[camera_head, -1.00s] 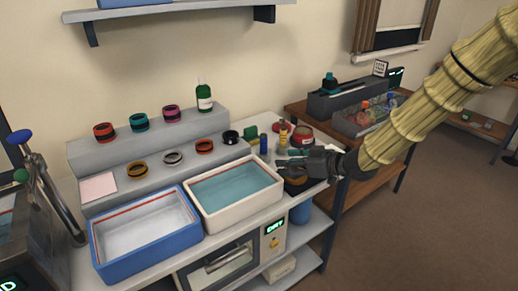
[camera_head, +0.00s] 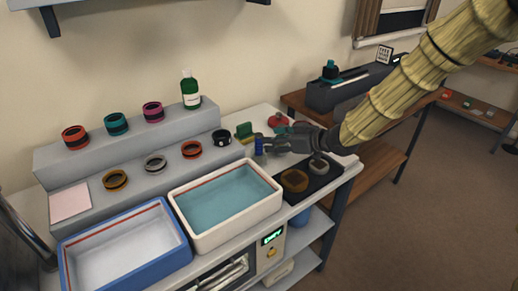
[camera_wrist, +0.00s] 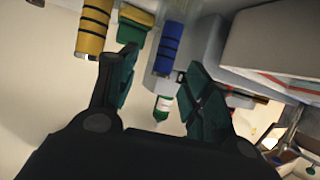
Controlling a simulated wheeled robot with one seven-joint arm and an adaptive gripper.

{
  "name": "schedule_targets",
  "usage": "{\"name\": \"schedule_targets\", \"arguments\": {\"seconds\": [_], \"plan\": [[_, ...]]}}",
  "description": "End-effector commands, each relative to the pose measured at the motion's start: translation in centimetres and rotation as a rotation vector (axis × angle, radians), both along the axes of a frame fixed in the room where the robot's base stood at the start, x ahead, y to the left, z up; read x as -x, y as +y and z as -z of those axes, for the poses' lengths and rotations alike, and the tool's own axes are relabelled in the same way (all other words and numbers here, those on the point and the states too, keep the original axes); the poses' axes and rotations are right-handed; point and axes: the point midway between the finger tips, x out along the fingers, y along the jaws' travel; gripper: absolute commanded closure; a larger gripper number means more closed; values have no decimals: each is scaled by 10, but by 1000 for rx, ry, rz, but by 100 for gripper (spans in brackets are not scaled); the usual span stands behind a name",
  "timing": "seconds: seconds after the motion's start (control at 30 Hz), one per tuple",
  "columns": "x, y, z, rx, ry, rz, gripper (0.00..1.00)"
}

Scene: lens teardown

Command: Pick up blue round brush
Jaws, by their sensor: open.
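The blue round brush (camera_head: 259,146) stands upright near the back of the white bench, right of the stepped rack. It shows as a blue cylinder with dark bands in the wrist view (camera_wrist: 167,48). My gripper (camera_head: 270,146) is close to the brush's right side in the head view. In the wrist view my gripper (camera_wrist: 158,88) is open and empty. The blue brush lies in line with the gap between its fingers, slightly beyond the tips. I cannot tell whether any finger touches it.
A yellow banded cylinder (camera_wrist: 93,28) and a green-and-yellow block (camera_wrist: 132,24) are close beside the brush. A red pot (camera_head: 279,119) is behind my gripper. A green bottle (camera_head: 190,88) stands on the rack. A water-filled white tray (camera_head: 226,203) and a dark mat (camera_head: 325,178) are in front.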

Motion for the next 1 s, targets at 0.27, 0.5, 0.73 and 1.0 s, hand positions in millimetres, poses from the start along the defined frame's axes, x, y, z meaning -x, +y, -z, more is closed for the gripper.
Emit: {"name": "schedule_targets", "arguments": {"seconds": [0.27, 0.5, 0.73, 1.0], "plan": [[-10, 15, 6, 0, 0, 1, 50], [-21, 40, 9, 0, 1, 1, 50], [-32, 53, 18, 0, 0, 4, 50], [-32, 53, 18, 0, 0, 4, 65]]}}
